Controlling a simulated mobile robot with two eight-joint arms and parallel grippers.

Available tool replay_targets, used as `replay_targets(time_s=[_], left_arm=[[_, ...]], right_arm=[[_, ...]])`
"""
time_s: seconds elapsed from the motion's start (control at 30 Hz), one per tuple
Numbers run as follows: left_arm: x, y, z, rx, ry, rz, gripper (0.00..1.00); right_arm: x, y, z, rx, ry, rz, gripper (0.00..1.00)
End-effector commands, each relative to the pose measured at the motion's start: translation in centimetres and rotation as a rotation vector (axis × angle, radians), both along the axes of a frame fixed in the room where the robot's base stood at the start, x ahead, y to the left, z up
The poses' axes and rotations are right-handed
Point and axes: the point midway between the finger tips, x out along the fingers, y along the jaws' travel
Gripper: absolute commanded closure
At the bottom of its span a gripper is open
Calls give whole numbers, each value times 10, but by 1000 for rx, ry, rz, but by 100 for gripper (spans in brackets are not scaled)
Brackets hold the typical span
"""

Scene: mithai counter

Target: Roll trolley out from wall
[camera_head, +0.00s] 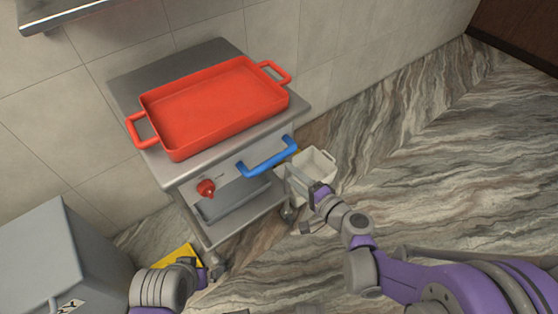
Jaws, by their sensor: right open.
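The grey metal trolley (125,85) stands close against the tiled wall, with a lower shelf and caster wheels. Its blue bar handle (267,157) is on the front, and a red knob (206,188) sits left of it. My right gripper (311,192) is open, to the right of and below the blue handle, apart from it, in front of a white bin. My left gripper (200,268) is low at the trolley's front left; its fingers are too small and hidden to tell their state.
A red roasting tray (215,107) with two handles rests on the trolley top. The white bin (318,162) stands on the floor right of the trolley. A grey cabinet (75,250) is at left, near a yellow object (176,256). The marble floor at right is clear.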

Motion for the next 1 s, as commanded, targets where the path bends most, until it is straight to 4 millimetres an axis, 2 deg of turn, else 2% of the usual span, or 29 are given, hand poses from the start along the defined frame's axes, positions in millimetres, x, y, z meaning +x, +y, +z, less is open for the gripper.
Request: replay_targets(time_s=[0.2, 0.43, 0.6, 0.9, 1.0], left_arm=[[1, 0, -8, 0, 3, 0, 0], [2, 0, -15, 0, 4, 0, 0], [2, 0, -16, 0, 5, 0, 0], [2, 0, -16, 0, 5, 0, 0], [2, 0, -16, 0, 5, 0, 0]], right_arm=[[33, 26, -9, -1, 0, 5, 40], [63, 46, -16, -2, 1, 3, 40], [72, 53, -18, -3, 1, 1, 40], [74, 54, -18, -3, 0, 2, 40], [74, 54, -18, -3, 0, 2, 58]])
